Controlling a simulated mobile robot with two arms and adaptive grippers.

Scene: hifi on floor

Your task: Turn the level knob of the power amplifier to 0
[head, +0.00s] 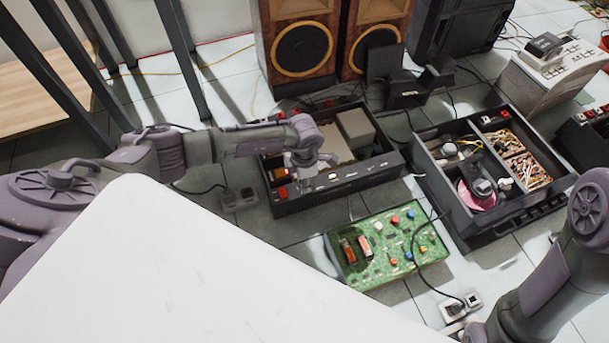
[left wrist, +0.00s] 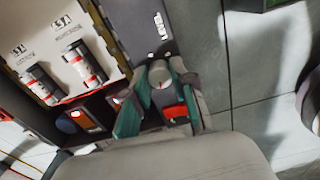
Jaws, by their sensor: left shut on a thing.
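The power amplifier is a black open-topped box (head: 330,197) on the floor, with its front panel toward me. In the left wrist view, a pale round knob (left wrist: 161,76) sits on its dark panel (left wrist: 138,25). My left gripper (head: 308,172) is at the front edge of the amplifier. In the left wrist view, its green-padded fingers (left wrist: 160,92) are shut on the knob, one on each side. The knob's marks and pointer are too small or hidden to read. My right arm comes in at the lower right, and its gripper is out of the picture.
A red switch (left wrist: 174,111) is close beside the fingers. A green circuit board (head: 390,245) lies in front of the amplifier. Another open black unit (head: 490,215) stands to the right. Wooden speakers (head: 300,50) stand behind. A power strip (head: 238,198) lies on the tiles at the left.

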